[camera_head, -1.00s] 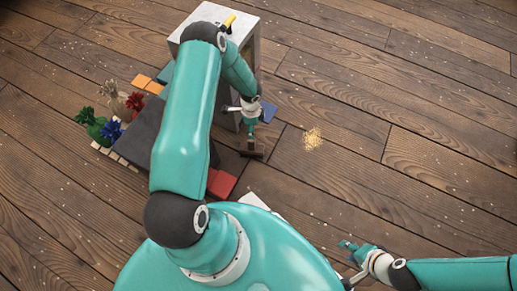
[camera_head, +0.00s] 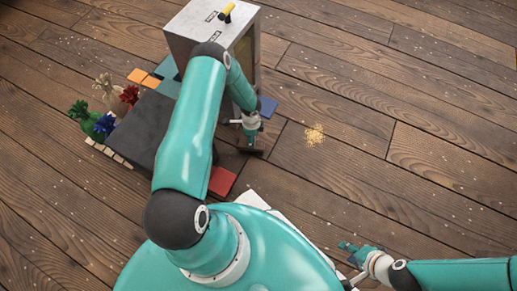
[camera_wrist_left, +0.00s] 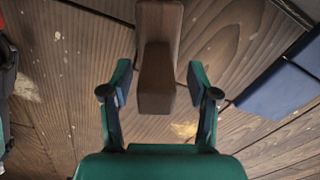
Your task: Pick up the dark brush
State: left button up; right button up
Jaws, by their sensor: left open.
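The dark brush (camera_head: 251,151) lies on the plank floor below my left gripper (camera_head: 249,142). In the left wrist view the brush (camera_wrist_left: 158,75) is a brown block with a long body and a nearer raised part. My left gripper (camera_wrist_left: 157,88) is open there, one finger on each side of the brush's near part, with gaps that look clear on both sides. I cannot tell how far the fingertips are above the floor. My right gripper (camera_head: 346,264) hangs at the lower right, away from the brush, its fingers spread with nothing between them.
A pale grey machine (camera_head: 200,22) with a yellow-topped handle stands behind my left arm. A red tile (camera_head: 222,181) and a blue tile (camera_head: 268,106) flank the brush. Yellowish grains (camera_head: 314,135) lie on open floor.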

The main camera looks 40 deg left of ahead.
pick_arm(q)
grip_shut()
jog(key=shift+r, duration=0.15)
dwell(0.4)
notch_tip(320, 180, up, 20)
jog(key=p, duration=0.8)
